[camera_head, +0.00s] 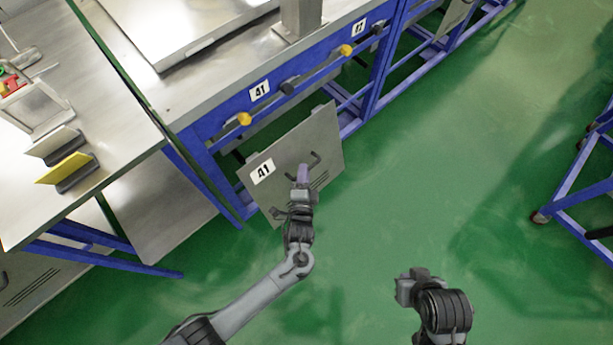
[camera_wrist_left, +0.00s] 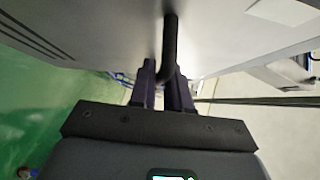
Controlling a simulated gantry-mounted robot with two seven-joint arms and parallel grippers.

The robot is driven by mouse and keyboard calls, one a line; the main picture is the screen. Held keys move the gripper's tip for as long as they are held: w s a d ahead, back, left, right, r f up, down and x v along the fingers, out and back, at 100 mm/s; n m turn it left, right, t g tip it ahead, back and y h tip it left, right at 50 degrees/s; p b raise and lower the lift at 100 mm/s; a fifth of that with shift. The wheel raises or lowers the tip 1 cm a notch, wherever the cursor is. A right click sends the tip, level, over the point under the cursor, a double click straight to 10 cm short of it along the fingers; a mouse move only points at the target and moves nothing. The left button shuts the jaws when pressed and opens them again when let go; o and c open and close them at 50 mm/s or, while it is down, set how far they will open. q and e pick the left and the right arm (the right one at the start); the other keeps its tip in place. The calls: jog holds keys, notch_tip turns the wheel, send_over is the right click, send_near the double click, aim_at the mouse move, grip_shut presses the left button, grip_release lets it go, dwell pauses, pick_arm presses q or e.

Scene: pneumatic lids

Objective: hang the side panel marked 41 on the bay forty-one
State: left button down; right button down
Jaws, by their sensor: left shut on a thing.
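The side panel marked 41 (camera_head: 326,133) is a flat grey sheet with a white 41 label, a dark handle and slots. My left gripper (camera_head: 303,172) is shut on its handle, and the left wrist view shows the dark handle (camera_wrist_left: 170,45) between the fingers. The panel is tilted in front of the blue-framed bay forty-one (camera_head: 224,121), whose rail carries a 41 label. The panel's upper edge is below the rail; I cannot tell whether they touch. My right arm's end (camera_head: 411,287) is over the floor at lower right; its fingers are not clear.
Yellow-ended knobs (camera_head: 244,119) and dark grips line the blue rail. A steel table (camera_head: 100,190) at left holds a rack (camera_head: 40,110) and yellow and grey plates. A blue wheeled frame (camera_head: 570,205) stands at right. The green floor between is clear.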

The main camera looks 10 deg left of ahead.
aim_at(292, 164)
pick_arm(q)
jog(key=shift+w+a+r, duration=0.1)
jog(key=shift+w+a, duration=0.8)
jog(key=shift+a, duration=0.2)
jog(key=shift+w+a+r, duration=0.1)
jog(key=shift+w+a, duration=0.75)
jog(key=shift+a, duration=0.2)
jog(key=shift+w+a+f, duration=0.1)
jog(key=shift+w+a, duration=0.9)
jog(key=shift+a, duration=0.25)
jog(key=w+a+f+b, duration=0.1)
jog(key=w+a, duration=0.2)
jog(key=a, duration=0.1)
jog(key=shift+w+a+f+b, duration=0.3)
jog(key=shift+b, duration=0.05)
